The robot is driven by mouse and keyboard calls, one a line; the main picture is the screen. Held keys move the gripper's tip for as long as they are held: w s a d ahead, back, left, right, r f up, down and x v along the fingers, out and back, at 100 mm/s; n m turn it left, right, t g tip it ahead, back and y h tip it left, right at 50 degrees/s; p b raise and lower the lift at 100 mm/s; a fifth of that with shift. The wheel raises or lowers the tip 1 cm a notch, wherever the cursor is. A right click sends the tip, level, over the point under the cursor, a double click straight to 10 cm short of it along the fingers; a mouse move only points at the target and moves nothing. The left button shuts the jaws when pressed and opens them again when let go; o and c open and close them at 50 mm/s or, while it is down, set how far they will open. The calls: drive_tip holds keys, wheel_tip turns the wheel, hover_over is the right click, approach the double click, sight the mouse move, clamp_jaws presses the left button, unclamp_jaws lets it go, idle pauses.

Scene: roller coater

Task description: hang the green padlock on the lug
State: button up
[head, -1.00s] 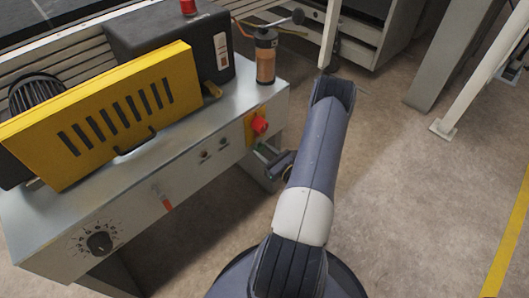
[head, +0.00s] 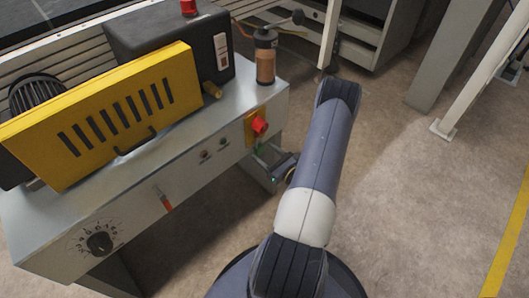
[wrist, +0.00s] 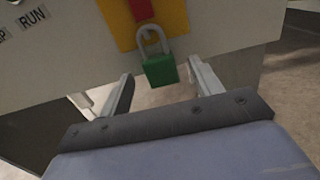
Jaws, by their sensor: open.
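The green padlock (wrist: 160,69) hangs upright by its grey shackle from the yellow plate (wrist: 117,22) under the red switch handle (wrist: 141,9) in the wrist view. My gripper (wrist: 160,76) is open, with one finger on each side of the padlock and gaps between.
The switch sits at the right end of the machine's grey front panel (head: 130,205), with a dial (head: 99,242) at the left. A yellow slotted guard (head: 110,115) and a copper-coloured cylinder (head: 265,60) stand on top. Floor to the right is open.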

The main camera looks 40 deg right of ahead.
drive_tip(key=s, duration=0.9)
drive_tip(key=shift+s+d+p, duration=0.3)
drive_tip(key=shift+d, duration=0.05)
drive_tip(key=shift+w, duration=0.1)
drive_tip(key=w, duration=0.7)
drive_tip(key=w+a+b, duration=0.1)
drive_tip(key=w, duration=0.2)
drive_tip(key=shift+w, duration=0.35)
drive_tip(key=shift+s+d+r+p, duration=0.1)
drive_tip(key=shift+r+p, duration=0.2)
drive_tip(key=shift+p, duration=0.2)
drive_tip(key=shift+s+r, duration=0.1)
drive_tip(key=shift+s, duration=0.1)
